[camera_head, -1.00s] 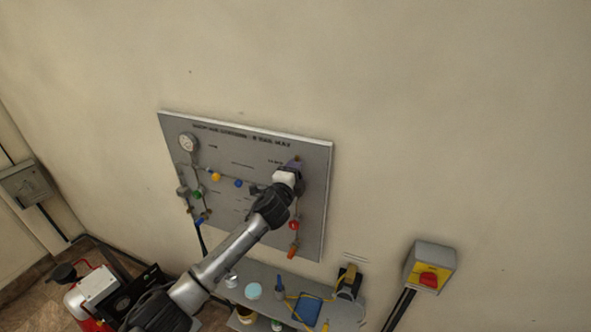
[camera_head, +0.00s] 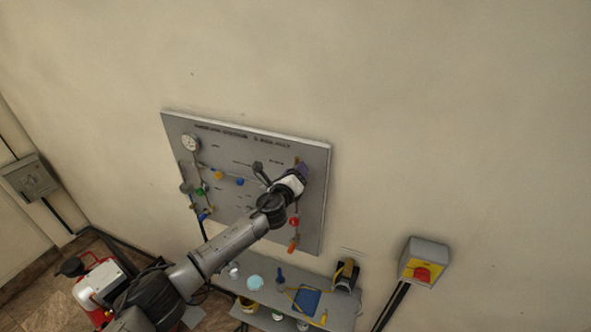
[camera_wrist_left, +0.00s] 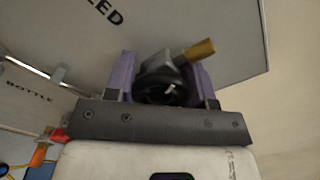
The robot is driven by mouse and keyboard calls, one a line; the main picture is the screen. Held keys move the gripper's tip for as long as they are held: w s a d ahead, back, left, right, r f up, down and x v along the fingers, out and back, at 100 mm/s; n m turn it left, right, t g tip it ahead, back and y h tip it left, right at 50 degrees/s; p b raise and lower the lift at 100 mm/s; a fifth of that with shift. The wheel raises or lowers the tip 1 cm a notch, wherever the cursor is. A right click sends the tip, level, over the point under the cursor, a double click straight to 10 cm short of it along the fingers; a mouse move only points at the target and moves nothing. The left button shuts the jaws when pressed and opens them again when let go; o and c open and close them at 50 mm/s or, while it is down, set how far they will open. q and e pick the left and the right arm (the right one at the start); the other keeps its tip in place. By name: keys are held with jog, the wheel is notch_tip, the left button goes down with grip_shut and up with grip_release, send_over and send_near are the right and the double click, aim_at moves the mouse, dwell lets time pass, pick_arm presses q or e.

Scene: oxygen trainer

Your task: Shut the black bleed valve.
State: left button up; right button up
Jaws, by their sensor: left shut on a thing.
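The black bleed valve (camera_wrist_left: 160,90) shows in the left wrist view as a round black knob on a grey body with a brass stub. Letters ending in "EED" are printed on the panel beside it. My left gripper (camera_wrist_left: 165,82) has its purple fingers on either side of the knob and is shut on it. In the head view my left gripper (camera_head: 303,171) is at the upper right of the grey panel (camera_head: 232,204) and hides the knob. My right gripper is in neither view.
The panel also carries a gauge (camera_head: 190,142), a yellow knob (camera_head: 218,175), a blue knob (camera_head: 239,182), a green knob (camera_head: 204,190) and a red knob (camera_head: 294,222). Below it is a cluttered grey shelf (camera_head: 262,294). A yellow-and-red switch box (camera_head: 424,265) is at right.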

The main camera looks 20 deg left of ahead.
pick_arm(q)
jog(key=m, duration=0.2)
jog(key=shift+m, duration=0.3)
jog(key=shift+m+p, duration=0.3)
jog(key=shift+m, duration=1.2)
jog(key=o, duration=0.9)
